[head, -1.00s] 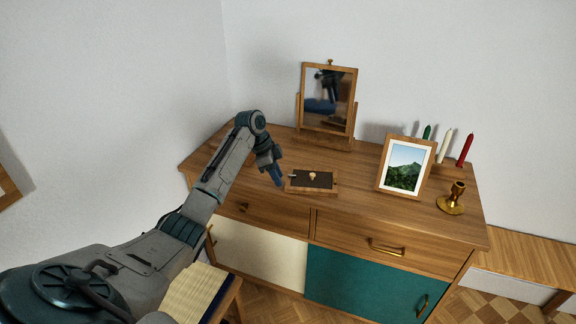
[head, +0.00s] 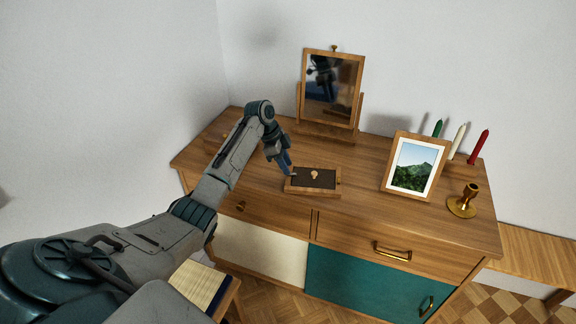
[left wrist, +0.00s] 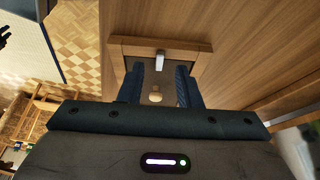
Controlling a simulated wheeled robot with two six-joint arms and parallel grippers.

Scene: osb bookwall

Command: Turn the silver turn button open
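A small wooden case (head: 312,194) with a dark panel and a pale round knob (head: 314,174) lies on the dresser. The silver turn button (left wrist: 160,60) sits on the case's wooden edge in the left wrist view, its length running in line with my fingers. In the head view it is tiny, at the case's left side beside my fingertips. My left gripper (head: 288,172) is at that left side. Its two blue fingers (left wrist: 160,70) are apart, one on each side of the button, with gaps visible; I cannot tell their exact height above it. My right gripper is out of view.
A tilting mirror (head: 331,90) stands behind the case. A picture frame (head: 414,168), a brass candlestick (head: 463,202) and several candles (head: 478,147) stand to the right. The dresser top (head: 365,215) is clear around the case. A book (head: 200,284) lies at lower left.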

